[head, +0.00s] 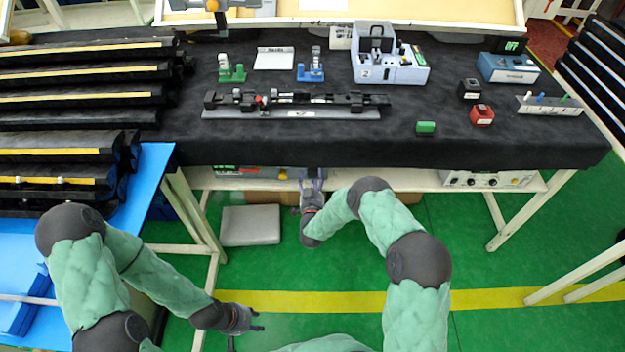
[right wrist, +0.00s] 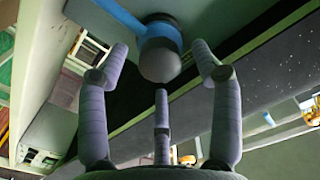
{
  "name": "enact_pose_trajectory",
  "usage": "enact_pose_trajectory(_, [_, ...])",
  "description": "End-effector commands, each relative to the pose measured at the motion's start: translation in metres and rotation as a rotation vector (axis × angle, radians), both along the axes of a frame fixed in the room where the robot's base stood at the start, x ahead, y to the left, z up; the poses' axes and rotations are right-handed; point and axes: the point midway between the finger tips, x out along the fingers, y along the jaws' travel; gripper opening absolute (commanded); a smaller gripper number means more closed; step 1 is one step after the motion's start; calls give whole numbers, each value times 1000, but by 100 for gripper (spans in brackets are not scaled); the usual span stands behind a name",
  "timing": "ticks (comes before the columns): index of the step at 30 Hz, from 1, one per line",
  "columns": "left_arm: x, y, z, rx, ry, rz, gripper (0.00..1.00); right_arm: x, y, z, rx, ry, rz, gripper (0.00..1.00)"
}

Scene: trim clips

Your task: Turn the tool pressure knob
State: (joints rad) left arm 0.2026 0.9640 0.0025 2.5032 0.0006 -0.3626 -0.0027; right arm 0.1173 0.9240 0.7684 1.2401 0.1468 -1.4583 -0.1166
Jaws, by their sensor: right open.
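A dark grey rounded knob (right wrist: 160,62) with a blue collar and blue pipe shows at the top middle of the right wrist view. I take it for the tool pressure knob; I cannot make it out in the head view. My right gripper (right wrist: 160,70) is open, its fingers spread on both sides of the knob and one below, with no clear contact. In the head view my right gripper (head: 312,186) is at the table's front edge, partly hidden. My left gripper (head: 252,321) is low over the green floor, empty, its fingers apart.
The black-topped table (head: 300,145) overhangs a lower shelf, which holds a grey control box (head: 487,179). A long black fixture (head: 297,101) and several small parts lie on top. Racks of black trim (head: 80,97) stand left. A grey box (head: 250,225) lies below.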

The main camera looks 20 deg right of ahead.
Motion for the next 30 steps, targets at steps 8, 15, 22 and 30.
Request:
enact_pose_trajectory(8, [0,0,-2,0,0,0,40,8,-2,0,0,0,0,65])
enact_pose_trajectory(15, [0,0,-2,0,0,0,40,8,-2,1,-1,0,0,37])
enact_pose_trajectory(22, [0,0,-2,0,0,0,40,8,-2,1,1,-2,0,9])
enact_pose_trajectory(30, [0,0,-15,0,0,0,40,8,-3,0,147,-47,0,9])
